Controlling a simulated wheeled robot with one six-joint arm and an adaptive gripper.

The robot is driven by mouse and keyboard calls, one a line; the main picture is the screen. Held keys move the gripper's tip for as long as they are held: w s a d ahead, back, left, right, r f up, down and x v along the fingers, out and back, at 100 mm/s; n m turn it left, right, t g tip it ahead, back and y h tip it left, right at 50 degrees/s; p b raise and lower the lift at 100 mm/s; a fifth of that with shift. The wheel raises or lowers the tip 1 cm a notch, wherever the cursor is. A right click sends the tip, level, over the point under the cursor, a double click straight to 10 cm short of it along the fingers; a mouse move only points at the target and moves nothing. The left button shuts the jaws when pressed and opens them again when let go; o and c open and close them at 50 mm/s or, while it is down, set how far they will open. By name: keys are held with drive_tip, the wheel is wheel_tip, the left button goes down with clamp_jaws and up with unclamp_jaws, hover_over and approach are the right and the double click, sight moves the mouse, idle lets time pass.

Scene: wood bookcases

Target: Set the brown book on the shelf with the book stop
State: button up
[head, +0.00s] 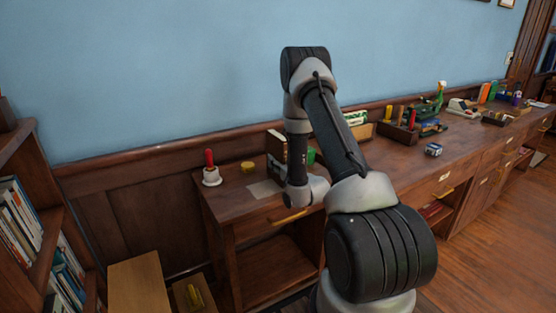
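My arm reaches over the wooden desk, and its wrist hangs low above the desktop. My gripper (275,168) seems to be the dark shape left of the wrist; its fingers are too small and hidden to read. Just above it stands an upright brown thing with a pale edge (277,146), perhaps the brown book. I cannot tell whether the gripper touches it. A bookcase (48,262) at the left edge holds rows of upright books (20,216). I cannot pick out a book stop on its shelves.
A white bell-shaped thing with a red handle (210,170), a yellow round thing (248,166) and a grey flat patch (265,188) are on the desktop. Boxes and tools crowd the long counter (465,150) to the right. Low wooden furniture (140,283) stands beside the bookcase. Floor is open at right.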

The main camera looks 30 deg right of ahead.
clamp_jaws()
drive_tip(key=shift+r, duration=0.1)
